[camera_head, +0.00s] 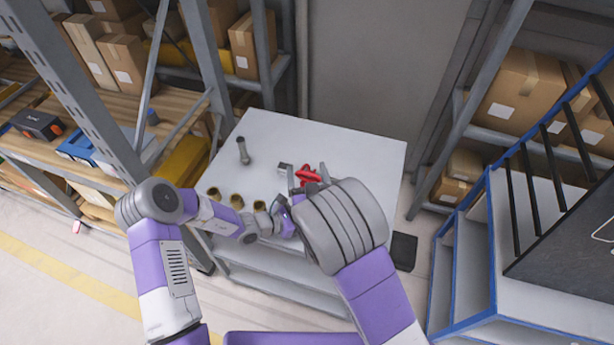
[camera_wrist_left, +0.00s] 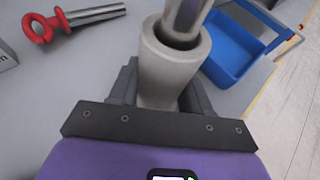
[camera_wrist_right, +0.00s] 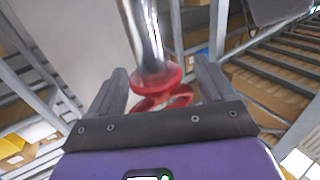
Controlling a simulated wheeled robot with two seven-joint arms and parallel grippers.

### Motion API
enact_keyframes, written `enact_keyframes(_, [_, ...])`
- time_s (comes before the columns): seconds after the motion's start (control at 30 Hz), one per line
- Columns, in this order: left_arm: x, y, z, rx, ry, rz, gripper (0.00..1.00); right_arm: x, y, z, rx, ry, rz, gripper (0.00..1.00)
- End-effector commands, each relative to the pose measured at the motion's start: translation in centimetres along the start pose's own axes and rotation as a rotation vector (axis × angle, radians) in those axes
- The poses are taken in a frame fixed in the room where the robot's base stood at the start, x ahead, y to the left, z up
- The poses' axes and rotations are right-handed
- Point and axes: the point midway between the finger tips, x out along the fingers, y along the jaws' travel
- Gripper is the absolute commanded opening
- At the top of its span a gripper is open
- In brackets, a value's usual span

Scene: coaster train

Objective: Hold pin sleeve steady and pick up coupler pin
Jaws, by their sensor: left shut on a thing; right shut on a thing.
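The grey pin sleeve (camera_wrist_left: 172,72) stands between the fingers of my left gripper (camera_wrist_left: 163,90), which is shut on it. In the left wrist view a bright metal shaft (camera_wrist_left: 188,14) reaches into the sleeve's open top; how deep is hidden. In the right wrist view my right gripper (camera_wrist_right: 158,92) is shut on a coupler pin by its red ringed end (camera_wrist_right: 160,88), and its metal shaft (camera_wrist_right: 141,30) points away from the palm. In the head view my right wrist covers most of both grippers and the sleeve. Another red-ringed pin (camera_wrist_left: 80,20) lies on the table.
The white table (camera_head: 355,150) also carries a grey upright piece (camera_head: 243,152) and several brass cups (camera_head: 237,201). A blue bin (camera_wrist_left: 232,48) is beside the sleeve. Shelves with boxes (camera_head: 520,90) flank the table. The table's far right is clear.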

Motion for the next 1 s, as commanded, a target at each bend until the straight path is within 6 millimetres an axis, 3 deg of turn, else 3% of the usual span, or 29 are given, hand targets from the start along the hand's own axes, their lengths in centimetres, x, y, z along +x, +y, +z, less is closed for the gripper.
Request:
enact_keyframes(0.1, [0.0,0.0,-0.1,-0.001,0.002,0.0,0.15,0.0,0.0,-0.1,0.0,0.002,0.0,0.37])
enact_keyframes(0.13, [0.0,0.0,-0.1,-0.001,0.002,0.0,0.49,0.0,0.0,0.0,0.0,0.002,0.0,0.37])
enact_keyframes(0.33, [0.0,0.0,-0.1,0.0,0.001,0.0,0.77,0.0,0.0,0.0,0.0,0.002,0.0,0.37])
enact_keyframes(0.67, [-0.4,0.1,0.0,0.0,0.0,0.001,0.77,0.0,0.0,0.0,0.0,0.001,0.001,0.37])
enact_keyframes(0.77, [-1.5,0.2,0.0,-0.001,0.001,0.004,0.77,0.0,0.0,0.0,0.0,0.001,0.0,0.37])
enact_keyframes(1.0, [-6.5,0.1,0.0,-0.001,0.001,0.005,0.77,0.0,0.0,0.0,0.0,0.001,0.0,0.37])
